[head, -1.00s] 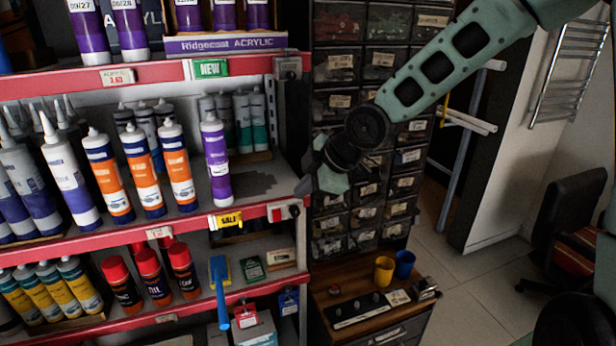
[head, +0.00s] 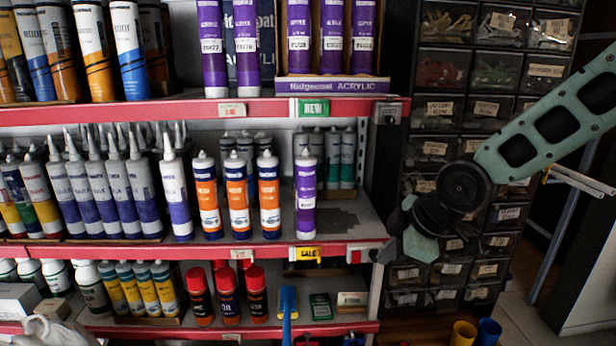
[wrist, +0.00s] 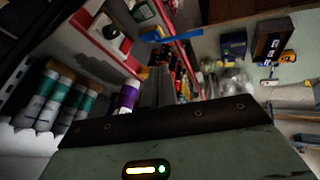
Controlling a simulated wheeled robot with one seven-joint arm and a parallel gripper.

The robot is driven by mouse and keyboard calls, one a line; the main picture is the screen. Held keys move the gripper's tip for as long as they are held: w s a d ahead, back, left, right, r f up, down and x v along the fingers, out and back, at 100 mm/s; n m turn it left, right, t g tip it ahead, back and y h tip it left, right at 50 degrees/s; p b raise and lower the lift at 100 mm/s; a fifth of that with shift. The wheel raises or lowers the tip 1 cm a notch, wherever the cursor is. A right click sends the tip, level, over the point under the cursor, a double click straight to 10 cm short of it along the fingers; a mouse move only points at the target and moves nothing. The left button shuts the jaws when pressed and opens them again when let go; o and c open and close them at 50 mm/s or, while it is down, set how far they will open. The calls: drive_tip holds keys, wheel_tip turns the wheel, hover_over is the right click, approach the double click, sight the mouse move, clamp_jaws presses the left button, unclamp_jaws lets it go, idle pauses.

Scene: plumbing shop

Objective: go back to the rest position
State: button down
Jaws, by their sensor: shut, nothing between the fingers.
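My gripper (head: 414,232) hangs at the right end of the shelf unit in the head view, in front of the dark drawer cabinet. It is shut and holds nothing. My arm reaches to it from the right edge of the picture. In the wrist view the dark housing of my wrist fills the lower part, and the fingertips are hard to make out. A lone purple cartridge (head: 306,194) stands upright on the middle shelf, left of my gripper and apart from it. It also shows in the wrist view (wrist: 128,97).
Several orange-and-white cartridges (head: 238,205) stand left of the purple one. The red shelf edge (head: 200,250) ends close to my gripper. The drawer cabinet (head: 436,150) stands behind it. Yellow (head: 463,334) and blue (head: 488,332) cups stand low at the right. Open floor shows at the far right.

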drive_tip(key=s+a+f+m+g+h+b, duration=0.1)
drive_tip(key=s+m, duration=0.3)
drive_tip(key=s, duration=0.8)
drive_tip(key=s+a+f+m+g+h+b, duration=0.2)
drive_tip(key=s+f+m+g+b, duration=0.1)
drive_tip(key=s, duration=1)
drive_tip(key=shift+s+a+f+m+g+h+b, duration=0.3)
drive_tip(key=shift+f+m+g+b, duration=0.15)
drive_tip(key=shift+f+b, duration=0.2)
